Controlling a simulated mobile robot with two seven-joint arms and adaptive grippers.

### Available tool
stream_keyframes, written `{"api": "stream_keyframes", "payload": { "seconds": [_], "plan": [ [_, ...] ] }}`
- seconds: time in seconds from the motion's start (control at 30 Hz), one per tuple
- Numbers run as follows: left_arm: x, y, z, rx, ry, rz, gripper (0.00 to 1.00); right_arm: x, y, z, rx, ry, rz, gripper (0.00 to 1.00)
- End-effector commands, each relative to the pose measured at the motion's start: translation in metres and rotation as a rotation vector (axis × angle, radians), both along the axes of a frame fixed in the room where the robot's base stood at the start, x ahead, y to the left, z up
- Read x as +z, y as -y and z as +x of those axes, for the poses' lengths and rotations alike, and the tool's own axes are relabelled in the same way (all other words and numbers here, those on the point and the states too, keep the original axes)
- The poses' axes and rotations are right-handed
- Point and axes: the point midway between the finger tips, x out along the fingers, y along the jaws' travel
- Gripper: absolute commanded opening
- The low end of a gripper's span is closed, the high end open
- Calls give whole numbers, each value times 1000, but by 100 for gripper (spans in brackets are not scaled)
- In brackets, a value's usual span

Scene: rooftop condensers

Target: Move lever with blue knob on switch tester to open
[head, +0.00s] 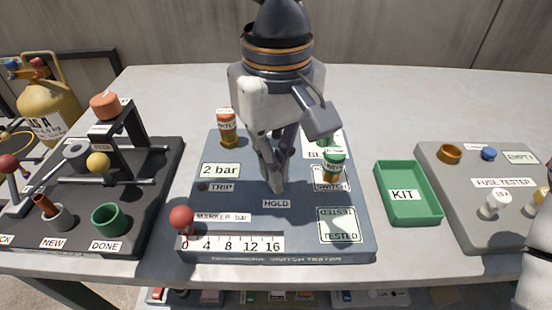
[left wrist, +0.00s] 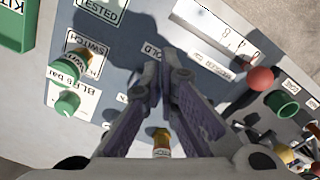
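The switch tester (head: 192,220) is a blue-grey panel in the middle of the head view, with labels TRIP and HOLD. My left gripper (head: 274,187) points down over its middle, just by the HOLD label. In the left wrist view its fingertips (left wrist: 160,68) come together, with nothing clearly seen between them. A red knob (head: 181,217) stands at the panel's front left, by the scale, and also shows in the left wrist view (left wrist: 260,79).
A green KIT tray (head: 407,215) and a fuse tester (head: 462,205) lie to the right. A dark rack board (head: 150,225) is to the left.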

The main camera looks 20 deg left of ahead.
Motion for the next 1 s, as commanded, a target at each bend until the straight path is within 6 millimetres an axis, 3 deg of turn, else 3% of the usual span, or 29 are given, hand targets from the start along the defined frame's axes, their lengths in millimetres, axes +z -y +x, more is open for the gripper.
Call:
{"api": "stream_keyframes", "payload": {
  "seconds": [0.43,0.73,1.0],
  "plan": [
    [0,0,2,1,2,-1,0,0,0,0,0,-1,0,0],
    [1,3,-10,0,3,-1,0,2,0,2,0,9,0,0],
    [27,3,-9,2,4,-1,0,2,0,2,0,7,0,0]
  ]
}}
